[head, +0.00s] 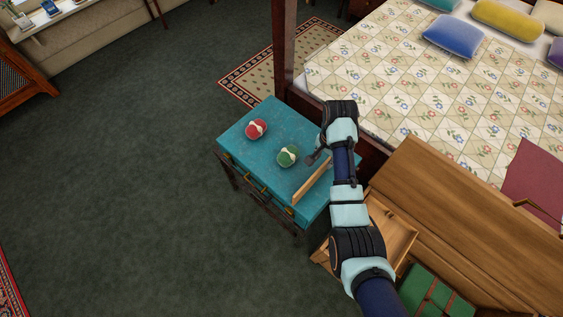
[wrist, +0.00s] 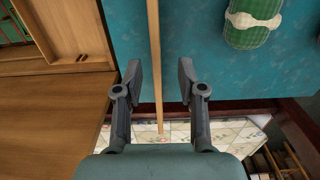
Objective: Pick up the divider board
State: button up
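The divider board (head: 313,181) is a thin, pale wooden strip on the teal table, seemingly standing on its long edge. In the wrist view the board (wrist: 154,50) appears as a narrow strip running up and down the picture. My gripper (wrist: 160,82) is open, with one finger to each side of the board's line. The left finger looks nearer to the strip. I cannot tell how far above the board the fingertips are. In the head view my gripper (head: 317,158) is at the board's far end, and my arm hides part of the table.
The teal table (head: 240,137) also holds a red ball-like item (head: 256,129) and a green one (head: 287,155), both with pale bands. An open wooden drawer (head: 392,232) and brown cabinet (head: 470,210) stand to the right. A bed (head: 400,90) is behind.

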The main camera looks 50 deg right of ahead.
aim_at(323, 169)
jog(key=shift+s, duration=0.25)
notch_tip(323, 169, down, 8)
jog(key=b, duration=0.3)
jog(key=shift+d, duration=0.1)
jog(key=shift+r, duration=0.1)
jog(key=shift+c, duration=0.3)
grip_shut()
